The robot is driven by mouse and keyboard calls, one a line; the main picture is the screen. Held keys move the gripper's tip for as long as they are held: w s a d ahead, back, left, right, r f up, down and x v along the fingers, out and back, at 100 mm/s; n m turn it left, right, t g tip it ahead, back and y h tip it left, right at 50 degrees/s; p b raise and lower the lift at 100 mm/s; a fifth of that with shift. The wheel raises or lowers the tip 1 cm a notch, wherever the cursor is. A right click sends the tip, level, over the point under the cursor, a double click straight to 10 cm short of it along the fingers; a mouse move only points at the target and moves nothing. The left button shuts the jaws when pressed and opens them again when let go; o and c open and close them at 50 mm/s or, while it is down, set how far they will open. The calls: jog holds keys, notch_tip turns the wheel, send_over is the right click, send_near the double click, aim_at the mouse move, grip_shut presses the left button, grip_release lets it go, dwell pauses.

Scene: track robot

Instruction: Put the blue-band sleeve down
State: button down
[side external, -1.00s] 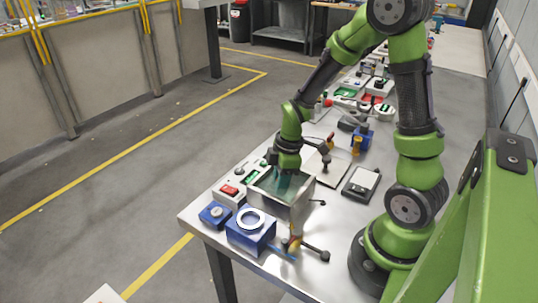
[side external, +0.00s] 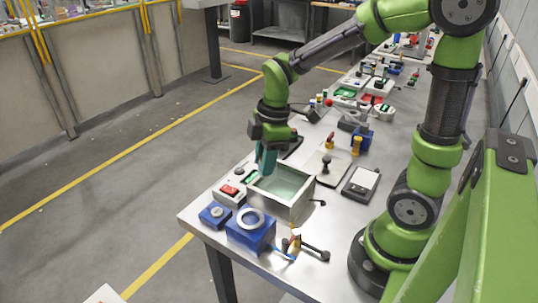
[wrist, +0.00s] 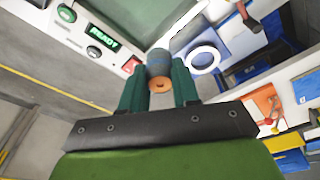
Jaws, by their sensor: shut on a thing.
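The sleeve (wrist: 159,64) shows in the wrist view as a short grey-blue cylinder with a copper-orange, holed end turned towards the camera. My gripper (wrist: 158,84) is shut on it, with one teal finger on each side. In the side view, my gripper (side external: 265,163) points down near the far left rim of an open metal bin (side external: 298,207) with a greenish floor. The fingertips are above rim height there. The sleeve is too small or hidden to make out in the side view.
A control box (side external: 230,190) with a red button and a green READY display (wrist: 103,35) stands left of the bin. A blue block with a white ring (side external: 251,219) and a smaller blue block (side external: 214,214) stand in front. A scale-like pad (side external: 361,183) lies right.

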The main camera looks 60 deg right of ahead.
jog(key=r, duration=0.1)
send_over(248, 222)
jog(key=f, duration=0.2)
jog(key=f+m, duration=0.1)
jog(key=f, duration=0.2)
jog(key=f+m, duration=0.1)
jog(key=f, duration=0.1)
jog(key=shift+s+d+f, duration=0.2)
jog(key=shift+d+f, duration=0.05)
jog(key=c, duration=0.8)
grip_release()
jog(key=shift+f, duration=0.15)
